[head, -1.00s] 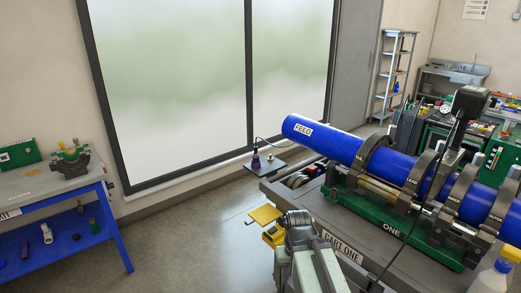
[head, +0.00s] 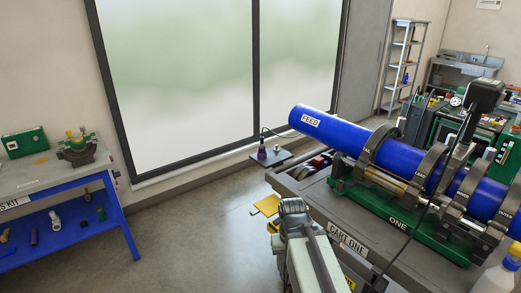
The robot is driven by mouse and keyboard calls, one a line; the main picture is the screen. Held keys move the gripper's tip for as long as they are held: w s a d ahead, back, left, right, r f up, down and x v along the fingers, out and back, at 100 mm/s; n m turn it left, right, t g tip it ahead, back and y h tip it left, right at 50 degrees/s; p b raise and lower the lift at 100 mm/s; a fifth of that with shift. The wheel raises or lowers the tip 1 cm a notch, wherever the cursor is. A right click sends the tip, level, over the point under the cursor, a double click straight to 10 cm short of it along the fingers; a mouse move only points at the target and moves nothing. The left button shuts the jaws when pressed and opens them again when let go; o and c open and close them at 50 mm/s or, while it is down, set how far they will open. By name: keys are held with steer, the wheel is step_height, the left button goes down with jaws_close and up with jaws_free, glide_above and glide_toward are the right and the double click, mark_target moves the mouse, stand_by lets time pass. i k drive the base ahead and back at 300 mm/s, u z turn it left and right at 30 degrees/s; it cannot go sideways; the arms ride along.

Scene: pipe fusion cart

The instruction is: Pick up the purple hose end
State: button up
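The purple hose end (head: 262,153) stands upright on a small dark shelf (head: 281,160) at the left end of the cart, below the window. A thin black hose rises from its top and curves right, toward the blue pipe. My arm reaches up from the bottom middle and ends in a rounded grey joint, well below and to the right of the hose end. No gripper fingers show, so I cannot see their opening. Nothing visible touches the hose end.
The blue pipe (head: 326,127) marked FEED overhangs the cart (head: 316,197), right of the shelf. A yellow plate (head: 268,204) shows beside my arm. A blue workbench (head: 122,222) stands at left. The floor between (head: 190,235) is clear.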

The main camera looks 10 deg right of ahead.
mark_target(262, 148)
steer(key=u, duration=0.25)
steer(key=i, duration=1.7)
steer(key=u, duration=0.6)
steer(key=i, duration=0.4)
steer(key=u, duration=0.1)
steer(key=k, duration=0.8)
steer(key=u, duration=0.15)
steer(key=i, duration=0.9)
steer(key=z, duration=0.05)
